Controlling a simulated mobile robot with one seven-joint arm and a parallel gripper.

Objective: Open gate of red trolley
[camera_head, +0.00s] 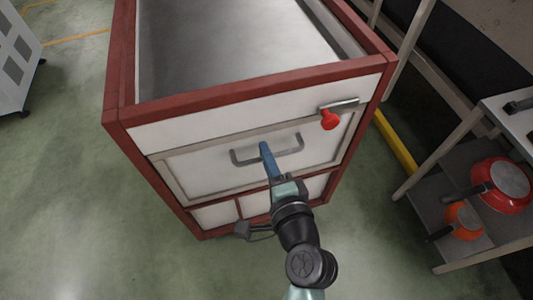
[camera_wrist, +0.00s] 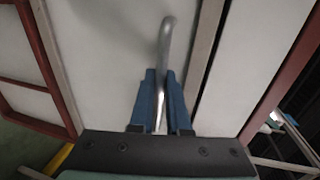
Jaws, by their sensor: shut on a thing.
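The red trolley (camera_head: 245,88) stands in front of me, with a red frame, white panels and an open metal tray on top. Its gate (camera_head: 215,172) is a white panel in a metal frame on the near face, and looks closed. A grey bar handle (camera_head: 291,150) is fixed across the gate. A red knob (camera_head: 329,120) on a metal latch sits at the gate's upper right. My gripper (camera_head: 264,147) has its blue fingers at the middle of the handle. In the wrist view, the fingers (camera_wrist: 160,100) are shut on the handle (camera_wrist: 166,42), one on each side.
A shelf rack (camera_head: 465,165) on the right holds a red pan (camera_head: 503,184) and an orange pan (camera_head: 464,219). A yellow floor bar (camera_head: 396,143) lies between trolley and rack. A white cabinet (camera_head: 17,60) stands at far left. The green floor at left is clear.

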